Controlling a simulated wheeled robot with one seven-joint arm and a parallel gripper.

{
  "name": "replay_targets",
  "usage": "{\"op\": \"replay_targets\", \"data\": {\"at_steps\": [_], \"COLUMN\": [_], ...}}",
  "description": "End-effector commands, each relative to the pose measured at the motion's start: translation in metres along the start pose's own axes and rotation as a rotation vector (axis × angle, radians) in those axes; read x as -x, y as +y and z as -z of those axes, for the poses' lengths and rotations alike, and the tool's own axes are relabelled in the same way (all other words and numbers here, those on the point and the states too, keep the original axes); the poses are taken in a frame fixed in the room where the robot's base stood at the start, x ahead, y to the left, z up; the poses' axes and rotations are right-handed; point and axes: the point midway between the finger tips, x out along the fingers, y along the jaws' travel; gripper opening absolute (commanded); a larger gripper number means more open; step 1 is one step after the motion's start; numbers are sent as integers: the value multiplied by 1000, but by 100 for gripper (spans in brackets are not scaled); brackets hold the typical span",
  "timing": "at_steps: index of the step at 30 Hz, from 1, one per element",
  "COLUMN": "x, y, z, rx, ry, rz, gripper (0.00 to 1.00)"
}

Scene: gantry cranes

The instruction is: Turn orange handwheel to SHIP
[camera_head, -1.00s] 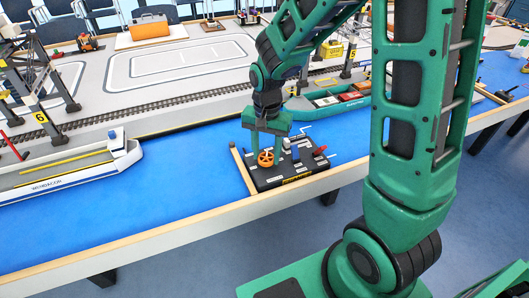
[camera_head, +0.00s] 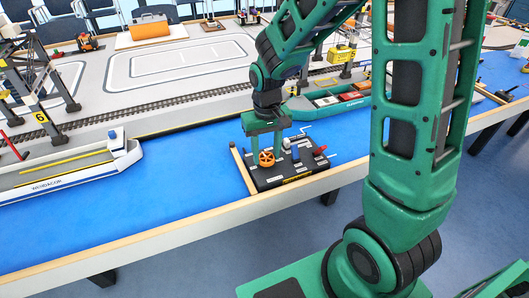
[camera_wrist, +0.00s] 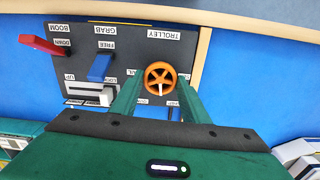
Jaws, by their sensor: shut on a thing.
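The orange handwheel (camera_wrist: 160,78) sits on the dark control panel (camera_wrist: 135,45), beside the TROLLEY label. It also shows in the head view as a small orange wheel (camera_head: 266,158) at the panel's left side. My gripper (camera_wrist: 157,95) is over the panel with a green finger on each side of the wheel, shut on it. In the head view my gripper (camera_head: 266,140) points down at the wheel. Lettering near the wheel is partly hidden by my fingers, and I cannot read SHIP.
On the same panel are a blue lever (camera_wrist: 99,68) by GRAB, a red lever (camera_wrist: 42,45) by BOOM and a pale lever (camera_wrist: 92,94). A wooden edge (camera_wrist: 201,50) borders the panel.

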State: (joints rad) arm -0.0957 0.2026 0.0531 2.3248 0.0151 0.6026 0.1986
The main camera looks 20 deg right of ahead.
Motion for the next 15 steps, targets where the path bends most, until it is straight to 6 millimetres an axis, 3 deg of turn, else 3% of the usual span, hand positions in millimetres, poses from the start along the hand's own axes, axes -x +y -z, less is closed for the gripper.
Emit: {"op": "replay_targets", "data": {"at_steps": [15], "x": [1], "y": [-1], "z": [1], "rx": [329], "ry": [4], "rz": [0], "gripper": [19]}}
